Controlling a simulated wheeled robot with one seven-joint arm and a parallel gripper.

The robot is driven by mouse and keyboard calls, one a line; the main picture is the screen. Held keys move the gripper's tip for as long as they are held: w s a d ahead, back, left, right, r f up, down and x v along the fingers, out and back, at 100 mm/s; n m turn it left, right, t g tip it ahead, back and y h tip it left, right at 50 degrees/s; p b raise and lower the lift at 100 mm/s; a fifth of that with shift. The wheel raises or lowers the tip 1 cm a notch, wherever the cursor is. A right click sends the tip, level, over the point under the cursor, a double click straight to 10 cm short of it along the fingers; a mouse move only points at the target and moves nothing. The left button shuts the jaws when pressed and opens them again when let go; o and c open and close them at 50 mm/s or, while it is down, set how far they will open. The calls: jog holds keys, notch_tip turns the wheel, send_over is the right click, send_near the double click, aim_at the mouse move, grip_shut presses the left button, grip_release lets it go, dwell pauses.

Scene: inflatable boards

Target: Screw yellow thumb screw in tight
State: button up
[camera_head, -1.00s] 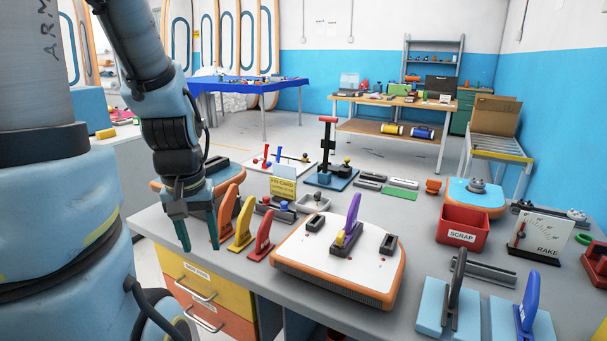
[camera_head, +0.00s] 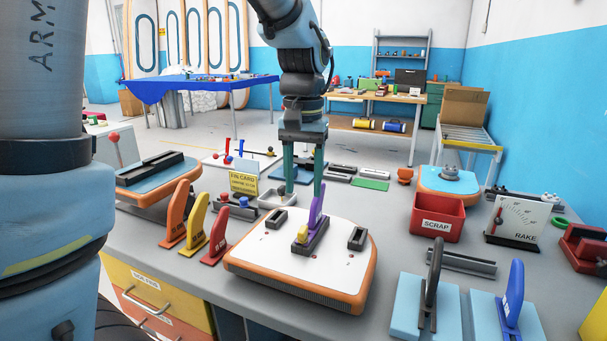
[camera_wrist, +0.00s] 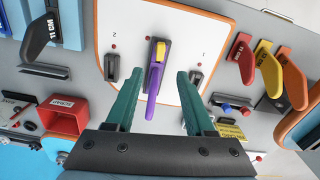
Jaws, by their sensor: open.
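The yellow thumb screw (camera_head: 302,233) sits at the near end of the black centre fin box on the white and orange board (camera_head: 262,252). A purple fin (camera_head: 316,214) stands upright in that box, right behind the screw. In the wrist view the yellow thumb screw (camera_wrist: 160,49) is at the top of the box and the purple fin (camera_wrist: 153,80) runs down from it. My gripper (camera_head: 304,188) is open and empty, pointing down above the far part of the board. Its green fingers (camera_wrist: 158,95) lie on either side of the purple fin, apart from it.
Two black side boxes (camera_head: 276,219) (camera_head: 357,238) flank the centre one. Orange, yellow and red fins (camera_head: 217,242) stand left of the board. A red scrap bin (camera_head: 437,218) and blue blocks with fins (camera_head: 411,305) are at right. A yellow card (camera_head: 243,183) stands behind.

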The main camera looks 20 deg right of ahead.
aim_at(303, 228)
notch_tip(303, 228, down, 9)
jog(key=shift+f+p, duration=0.15)
jog(key=shift+p, duration=0.35)
grip_shut()
dwell(0.4)
dwell(0.4)
dwell(0.3)
grip_release()
